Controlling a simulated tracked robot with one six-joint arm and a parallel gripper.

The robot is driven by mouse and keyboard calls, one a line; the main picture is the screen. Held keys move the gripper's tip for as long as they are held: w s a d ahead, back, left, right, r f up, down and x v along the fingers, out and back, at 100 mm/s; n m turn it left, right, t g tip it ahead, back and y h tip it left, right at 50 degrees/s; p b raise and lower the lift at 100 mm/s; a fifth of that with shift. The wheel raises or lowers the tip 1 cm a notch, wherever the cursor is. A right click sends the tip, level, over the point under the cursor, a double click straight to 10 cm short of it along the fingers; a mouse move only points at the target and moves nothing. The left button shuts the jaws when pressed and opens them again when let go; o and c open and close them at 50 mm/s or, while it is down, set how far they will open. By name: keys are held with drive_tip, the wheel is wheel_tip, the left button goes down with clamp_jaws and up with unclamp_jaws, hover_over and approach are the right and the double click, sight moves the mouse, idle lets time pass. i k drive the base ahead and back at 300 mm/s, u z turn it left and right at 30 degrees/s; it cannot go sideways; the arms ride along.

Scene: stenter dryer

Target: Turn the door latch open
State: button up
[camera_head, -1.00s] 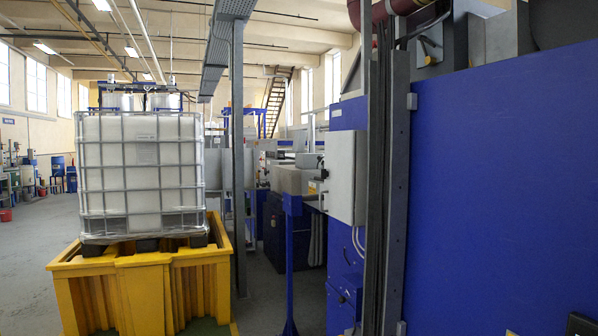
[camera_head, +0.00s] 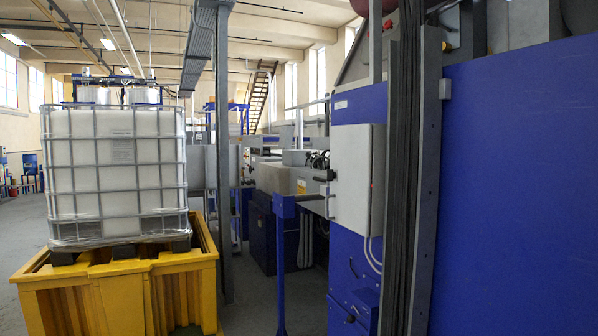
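A large blue panel (camera_head: 520,190), perhaps a door, fills the right side of the head view. A small grey fitting (camera_head: 445,88) sits at its upper left edge. I cannot make out a clear latch on it. A light grey cabinet (camera_head: 355,180) stands out from the blue machine left of a dark vertical post. Small dark fittings (camera_head: 326,177) show at the cabinet's left edge; I cannot tell whether one is a latch. My gripper is not in view.
A white caged tank (camera_head: 117,175) stands on a yellow spill pallet (camera_head: 120,290) at the left. A grey column (camera_head: 223,160) rises behind it. A blue post (camera_head: 281,265) stands before the machinery. Grey floor (camera_head: 250,300) is open between pallet and blue post.

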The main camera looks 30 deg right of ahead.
sight(331, 174)
drive_tip(key=u, duration=0.3)
drive_tip(key=i, duration=1.55)
drive_tip(key=u, duration=0.2)
